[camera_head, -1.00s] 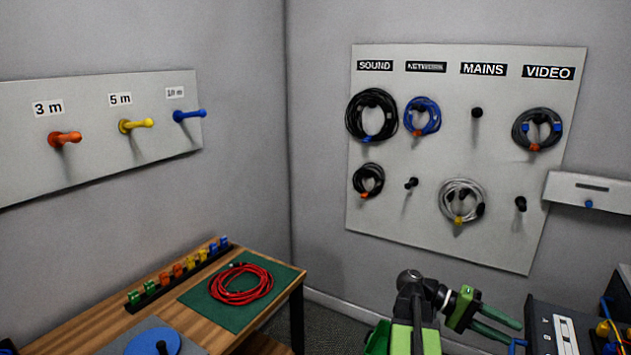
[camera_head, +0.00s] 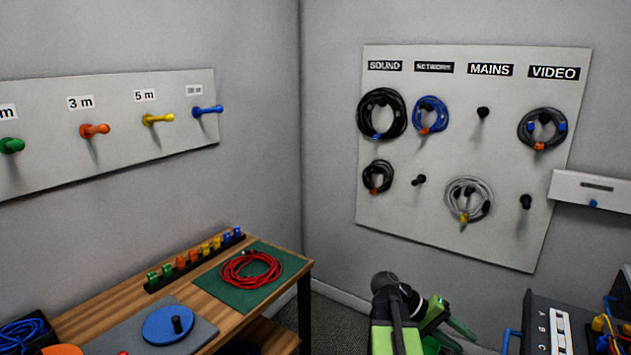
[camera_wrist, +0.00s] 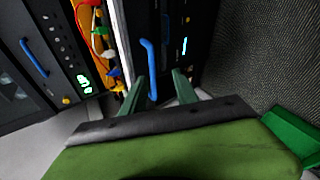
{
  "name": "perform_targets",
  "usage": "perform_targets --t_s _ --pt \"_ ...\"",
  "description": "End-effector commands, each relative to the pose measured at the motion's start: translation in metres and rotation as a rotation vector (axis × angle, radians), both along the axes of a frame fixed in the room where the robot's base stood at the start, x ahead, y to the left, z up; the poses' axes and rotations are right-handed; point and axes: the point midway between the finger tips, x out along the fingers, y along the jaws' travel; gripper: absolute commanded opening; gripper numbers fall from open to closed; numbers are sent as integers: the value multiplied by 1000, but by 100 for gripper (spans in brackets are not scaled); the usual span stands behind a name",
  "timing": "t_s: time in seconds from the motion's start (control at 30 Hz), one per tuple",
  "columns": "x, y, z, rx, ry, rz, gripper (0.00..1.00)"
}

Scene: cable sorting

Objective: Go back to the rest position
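My gripper (camera_head: 462,337) is low at the bottom right of the head view, held out over the floor between the table and the rack. In the wrist view its two green fingers (camera_wrist: 160,88) stand apart with nothing held between them. A blue handle (camera_wrist: 149,62) on the rack's dark face shows between and beyond the fingers. How far the fingers are from it I cannot tell.
A rack (camera_head: 540,320) stands at the right. A wooden table (camera_head: 120,305) at the left carries a coiled red cable (camera_head: 250,284) on a green mat (camera_head: 285,262) and a blue disc (camera_head: 160,325). A pegboard (camera_head: 400,215) with coiled cables hangs behind.

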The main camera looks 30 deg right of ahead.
Motion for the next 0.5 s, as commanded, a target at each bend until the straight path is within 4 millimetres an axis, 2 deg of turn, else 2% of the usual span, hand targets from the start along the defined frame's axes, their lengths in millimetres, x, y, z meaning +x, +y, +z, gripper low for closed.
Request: perform_targets --t_s 0.17,0.27,0.33,0.4,0.5 --pt "64 63 -38 160 -117 161 36" --pt "110 123 -64 296 -203 280 36" --pt "140 174 -80 403 -263 367 36" --pt "164 223 -93 502 -317 441 36" --pt "187 287 -104 627 -376 523 36"
